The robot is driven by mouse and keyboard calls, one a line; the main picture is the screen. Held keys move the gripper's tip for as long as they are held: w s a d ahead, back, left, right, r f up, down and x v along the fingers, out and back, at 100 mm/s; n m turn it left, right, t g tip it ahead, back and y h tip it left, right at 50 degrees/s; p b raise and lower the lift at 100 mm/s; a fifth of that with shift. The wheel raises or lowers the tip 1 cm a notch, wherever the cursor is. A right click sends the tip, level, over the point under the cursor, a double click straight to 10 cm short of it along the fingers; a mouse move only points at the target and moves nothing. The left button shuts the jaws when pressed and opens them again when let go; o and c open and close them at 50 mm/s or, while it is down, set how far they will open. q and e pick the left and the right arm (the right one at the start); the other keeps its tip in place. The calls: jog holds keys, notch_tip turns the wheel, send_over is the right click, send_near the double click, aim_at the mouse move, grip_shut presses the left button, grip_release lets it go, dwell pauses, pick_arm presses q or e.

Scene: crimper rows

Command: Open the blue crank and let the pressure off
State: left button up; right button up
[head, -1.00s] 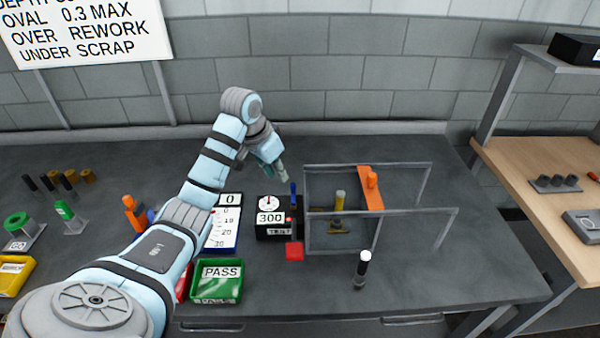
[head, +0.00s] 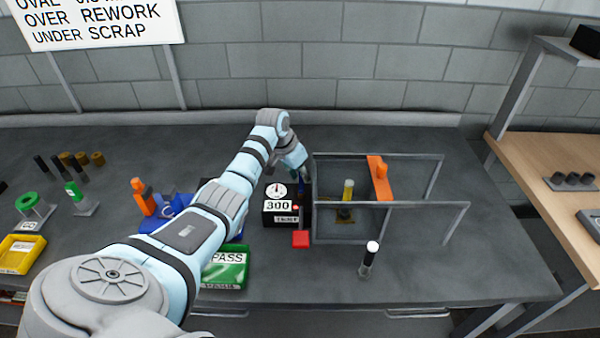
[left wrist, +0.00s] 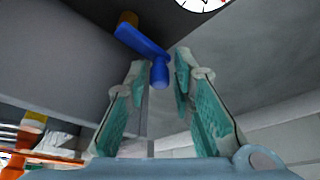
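The blue crank (left wrist: 143,42) shows in the left wrist view as a flat blue arm with a rounded knob at its near end and a brown-orange hub at the other. In the head view it is mostly hidden by my left gripper (head: 303,174), beside the black box (head: 270,218) with a round dial gauge (head: 277,189) and a 300 sign. In the left wrist view my left gripper (left wrist: 159,64) is open. The knob sits between or just beyond its fingertips, with gaps to both pads. My right gripper is not in view.
A grey-framed guard (head: 420,204) with an orange panel (head: 380,178) stands right of the box. A red block (head: 301,239) lies in front of the box. A green PASS bin (head: 225,270) and a white-topped post (head: 369,258) stand nearer. Free table lies right of the post.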

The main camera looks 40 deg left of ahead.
pick_arm(q)
jog(key=shift+s+r, duration=0.1)
jog(key=shift+c, duration=1)
grip_shut()
